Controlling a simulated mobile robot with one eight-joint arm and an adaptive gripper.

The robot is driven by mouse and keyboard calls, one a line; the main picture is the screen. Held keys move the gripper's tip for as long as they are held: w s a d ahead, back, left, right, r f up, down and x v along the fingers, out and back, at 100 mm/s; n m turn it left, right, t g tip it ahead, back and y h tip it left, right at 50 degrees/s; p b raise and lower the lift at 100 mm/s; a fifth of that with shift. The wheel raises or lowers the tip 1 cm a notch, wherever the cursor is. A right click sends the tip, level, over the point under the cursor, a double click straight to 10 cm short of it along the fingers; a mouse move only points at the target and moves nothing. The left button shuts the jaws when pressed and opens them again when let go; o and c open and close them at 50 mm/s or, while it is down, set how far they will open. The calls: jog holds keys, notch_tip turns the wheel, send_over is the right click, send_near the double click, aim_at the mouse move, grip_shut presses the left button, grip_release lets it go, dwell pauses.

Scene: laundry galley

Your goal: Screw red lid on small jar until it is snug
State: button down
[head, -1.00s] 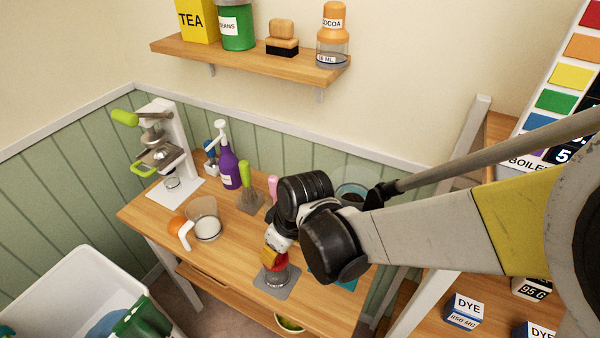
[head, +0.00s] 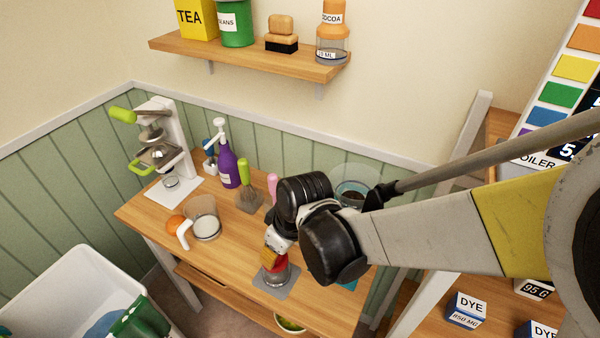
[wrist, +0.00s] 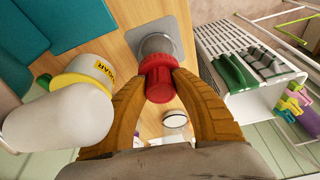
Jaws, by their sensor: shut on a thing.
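The red lid (wrist: 158,78) sits on top of the small clear jar (wrist: 156,44), in the middle of the wrist view. The jar stands upright on a grey square mat (wrist: 176,27). My gripper (wrist: 160,72) has its two orange-brown fingers closed on opposite sides of the lid. In the head view my gripper (head: 272,258) comes down from above over the lid (head: 281,262), and the jar (head: 274,277) shows below it on the mat (head: 273,290). My fingers and wrist hide part of the lid. I cannot tell how tight the thread is.
A white container with a yellow band (wrist: 78,85) stands close beside my left finger in the wrist view, near a teal item (wrist: 70,20). The table front is clear.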

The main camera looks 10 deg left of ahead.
jog(key=shift+f, duration=0.35)
dwell(0.3)
jog(key=c, duration=1)
grip_release()
jog(key=shift+r, duration=0.1)
jog(key=v, duration=1.1)
jog(key=shift+d+r, duration=0.2)
jog(key=shift+r, duration=0.15)
jog(key=shift+s, duration=0.1)
jog(key=shift+c, duration=0.3)
